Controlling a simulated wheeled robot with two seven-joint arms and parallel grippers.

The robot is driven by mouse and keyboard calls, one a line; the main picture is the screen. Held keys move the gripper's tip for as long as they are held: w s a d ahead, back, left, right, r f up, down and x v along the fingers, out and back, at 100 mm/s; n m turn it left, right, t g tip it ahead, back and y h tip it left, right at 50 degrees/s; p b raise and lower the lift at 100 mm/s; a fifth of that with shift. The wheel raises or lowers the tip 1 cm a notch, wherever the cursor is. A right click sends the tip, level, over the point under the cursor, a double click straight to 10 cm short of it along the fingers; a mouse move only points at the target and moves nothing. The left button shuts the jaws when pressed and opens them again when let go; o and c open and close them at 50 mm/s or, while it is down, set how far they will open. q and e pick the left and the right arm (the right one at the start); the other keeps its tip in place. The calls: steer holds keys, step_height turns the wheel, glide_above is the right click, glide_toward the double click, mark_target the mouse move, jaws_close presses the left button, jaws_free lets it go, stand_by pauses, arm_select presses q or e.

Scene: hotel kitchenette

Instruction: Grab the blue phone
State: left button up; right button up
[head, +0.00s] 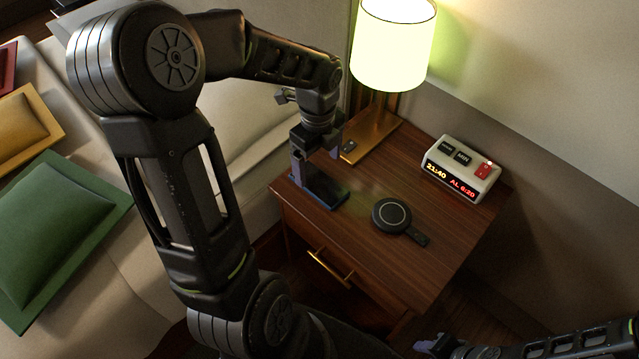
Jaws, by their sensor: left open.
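The blue phone (328,191) looks like a dark, flat slab with a bluish edge, lying near the left edge of the wooden nightstand (440,262). My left gripper (315,170) points down at the phone, open, with one finger by its left end. The gripper and wrist partly cover the phone's far side. I cannot tell whether the fingers touch it. My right gripper (432,345) is low at the bottom right, in front of the nightstand, small and dark; its jaws are unclear.
A round black charging pad (391,214) lies right of the phone. A lit lamp (392,45) on a brass base stands behind. A white alarm clock (461,170) is at the back right. A bed with a green cushion (55,235) is at left. The nightstand's front right is clear.

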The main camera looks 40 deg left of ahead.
mark_target(319, 183)
arm_select(q)
steer(key=shift+f, duration=0.7)
steer(key=f, duration=0.2)
steer(key=f+b, duration=0.1)
steer(key=f, duration=0.2)
steer(key=shift+w+a+f, duration=0.1)
steer(key=shift+w+f, duration=0.05)
steer(key=shift+w, duration=0.05)
steer(key=c, duration=1.7)
